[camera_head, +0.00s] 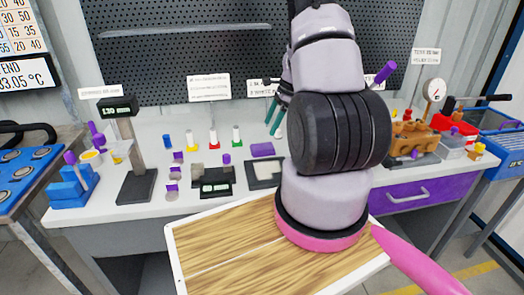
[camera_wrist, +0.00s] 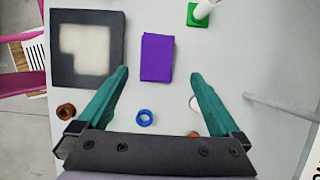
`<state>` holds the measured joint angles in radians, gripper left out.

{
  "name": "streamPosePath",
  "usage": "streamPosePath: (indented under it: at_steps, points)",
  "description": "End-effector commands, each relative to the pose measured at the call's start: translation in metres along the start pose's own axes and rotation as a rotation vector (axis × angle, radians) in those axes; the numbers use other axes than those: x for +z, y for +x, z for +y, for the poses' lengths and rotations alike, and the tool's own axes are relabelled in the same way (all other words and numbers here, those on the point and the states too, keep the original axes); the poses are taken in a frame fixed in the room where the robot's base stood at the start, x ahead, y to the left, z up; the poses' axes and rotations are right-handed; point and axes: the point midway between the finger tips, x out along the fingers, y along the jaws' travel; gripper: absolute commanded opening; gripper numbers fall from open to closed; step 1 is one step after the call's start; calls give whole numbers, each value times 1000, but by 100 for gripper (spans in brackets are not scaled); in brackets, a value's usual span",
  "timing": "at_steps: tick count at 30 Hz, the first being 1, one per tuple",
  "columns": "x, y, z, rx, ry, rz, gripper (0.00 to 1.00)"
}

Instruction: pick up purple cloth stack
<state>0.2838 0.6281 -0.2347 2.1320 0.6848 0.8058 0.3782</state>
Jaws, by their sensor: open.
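The purple cloth stack (camera_head: 262,149) is a flat purple block on the light workbench, left of my arm in the head view. In the wrist view the purple cloth stack (camera_wrist: 157,58) lies beyond the fingertips, roughly centred between their lines and apart from them. My gripper (camera_wrist: 160,78) has two green fingers spread wide with nothing between the tips. In the head view the green fingers (camera_head: 275,117) show partly behind my arm, over the bench.
A dark-framed tray with a pale inside (camera_wrist: 88,48) lies just left of the cloth. A white bottle on a green base (camera_wrist: 198,14) stands to its upper right. A blue ring (camera_wrist: 144,118) and a brown ring (camera_wrist: 66,110) lie nearer the gripper.

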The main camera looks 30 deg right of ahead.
Motion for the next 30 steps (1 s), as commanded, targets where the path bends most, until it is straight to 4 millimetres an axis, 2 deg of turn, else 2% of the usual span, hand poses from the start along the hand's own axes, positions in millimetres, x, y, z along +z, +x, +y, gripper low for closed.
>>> streamPosePath:
  at_steps: [3, 11, 19, 23, 30]
  points:
    - [0, 21, 2, 4, 0, -1, 100]
    - [0, 43, 2, 2, -2, 0, 100]
    - [-5, 82, 7, 3, -3, -1, 100]
    - [-5, 90, 7, 1, -5, 0, 100]
    - [-4, 91, 6, 1, -5, 0, 100]
